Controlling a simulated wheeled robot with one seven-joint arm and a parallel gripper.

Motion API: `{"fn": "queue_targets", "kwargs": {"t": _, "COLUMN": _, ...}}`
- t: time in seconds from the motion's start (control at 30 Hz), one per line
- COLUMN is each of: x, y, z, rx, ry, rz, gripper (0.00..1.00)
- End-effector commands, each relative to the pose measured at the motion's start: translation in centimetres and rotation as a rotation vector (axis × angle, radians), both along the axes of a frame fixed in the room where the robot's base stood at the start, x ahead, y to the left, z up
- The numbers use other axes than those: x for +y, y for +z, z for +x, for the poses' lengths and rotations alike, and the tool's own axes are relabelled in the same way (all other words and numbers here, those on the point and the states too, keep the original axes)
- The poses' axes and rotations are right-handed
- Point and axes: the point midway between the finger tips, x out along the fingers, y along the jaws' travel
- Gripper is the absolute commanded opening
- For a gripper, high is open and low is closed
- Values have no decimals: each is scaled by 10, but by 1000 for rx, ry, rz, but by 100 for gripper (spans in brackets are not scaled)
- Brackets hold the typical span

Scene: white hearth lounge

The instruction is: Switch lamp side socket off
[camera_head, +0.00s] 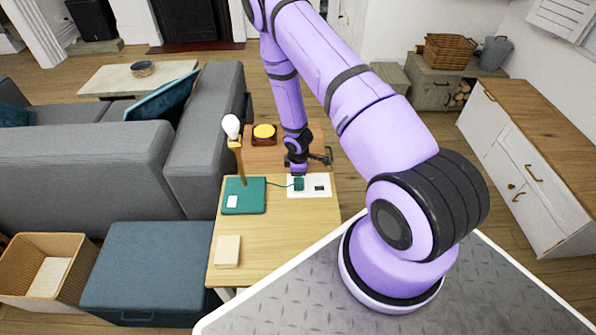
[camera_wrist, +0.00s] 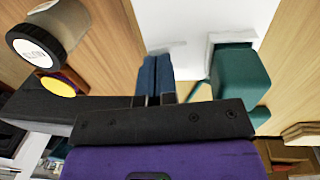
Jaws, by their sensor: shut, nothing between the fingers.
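The lamp has a teal base (camera_head: 244,195), a wooden post and a white bulb (camera_head: 231,126). Its green cord runs to a teal plug (camera_head: 299,184) in the white socket panel (camera_head: 325,193). A small black switch (camera_head: 319,188) is on the panel, right of the plug. In the wrist view the plug (camera_wrist: 238,75) stands on its white socket, right of the fingers. My gripper (camera_head: 298,173) is shut and empty, near the plug in the head view. Its dark blue fingers (camera_wrist: 156,62) overlap the white panel (camera_wrist: 190,20). Whether they touch it is unclear, and the switch is not visible there.
A beige block (camera_head: 228,250) lies at the near left. A grey sofa (camera_head: 90,165) and a blue box (camera_head: 150,265) are to the left. A cabinet (camera_head: 530,170) stands right.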

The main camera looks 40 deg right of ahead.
Motion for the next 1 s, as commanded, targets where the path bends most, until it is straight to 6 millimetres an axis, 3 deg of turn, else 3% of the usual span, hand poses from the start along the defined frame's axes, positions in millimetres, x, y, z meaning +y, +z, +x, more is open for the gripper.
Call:
{"fn": "queue_targets", "kwargs": {"t": 0.13, "x": -3, "y": -11, "z": 4, "rx": 1, "ry": -1, "rz": 1, "gripper": 0}}
{"fn": "queue_targets", "kwargs": {"t": 0.53, "x": -2, "y": -12, "z": 5, "rx": -2, "ry": 0, "rz": 2, "gripper": 0}}
{"fn": "queue_targets", "kwargs": {"t": 1.0, "x": 8, "y": -10, "z": -9, "rx": 4, "ry": 2, "rz": 5, "gripper": 0}}
